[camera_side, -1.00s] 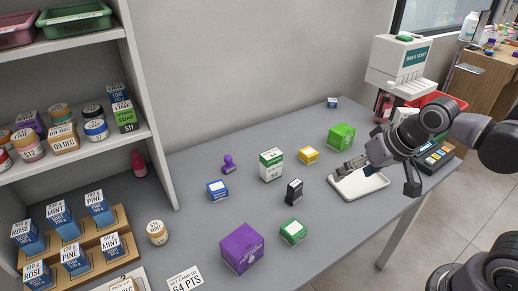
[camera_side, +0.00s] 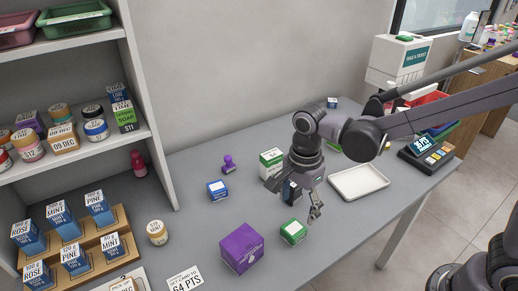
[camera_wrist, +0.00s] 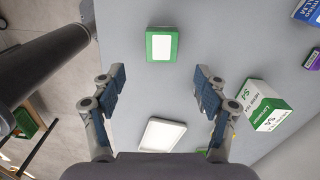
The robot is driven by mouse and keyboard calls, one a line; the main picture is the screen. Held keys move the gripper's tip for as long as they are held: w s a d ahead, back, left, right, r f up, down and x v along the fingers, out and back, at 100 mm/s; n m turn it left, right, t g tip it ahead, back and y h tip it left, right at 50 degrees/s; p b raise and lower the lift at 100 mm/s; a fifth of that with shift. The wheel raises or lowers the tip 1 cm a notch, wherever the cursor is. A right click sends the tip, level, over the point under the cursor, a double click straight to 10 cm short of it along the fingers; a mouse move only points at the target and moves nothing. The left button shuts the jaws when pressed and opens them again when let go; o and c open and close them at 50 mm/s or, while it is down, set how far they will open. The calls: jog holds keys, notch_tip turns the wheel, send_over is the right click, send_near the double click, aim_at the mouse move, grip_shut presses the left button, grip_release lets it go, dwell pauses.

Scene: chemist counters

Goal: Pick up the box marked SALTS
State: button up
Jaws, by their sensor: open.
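I cannot read the word SALTS on any box. A small green box with a white top (camera_side: 293,232) stands near the front of the counter; it also shows in the wrist view (camera_wrist: 160,46), just ahead of my fingertips. My gripper (camera_side: 300,201) hangs above and behind it in the side view, open and empty, fingers apart in the wrist view (camera_wrist: 158,80). A taller white-and-green box (camera_side: 268,162), marked S4 in the wrist view (camera_wrist: 266,106), stands behind. A blue-and-white box (camera_side: 217,190) and a larger purple box (camera_side: 240,248) stand to the left.
A white tray (camera_side: 335,182) lies to the right. A round jar (camera_side: 157,232) and a shelf unit (camera_side: 150,165) are at the left. Bare counter lies between blue-and-white and purple boxes.

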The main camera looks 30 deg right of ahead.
aim_at(294, 228)
jog(key=shift+w+f, duration=0.1)
jog(key=shift+f, duration=4.85)
jog(key=c, duration=1.4)
jog(key=shift+r, duration=0.15)
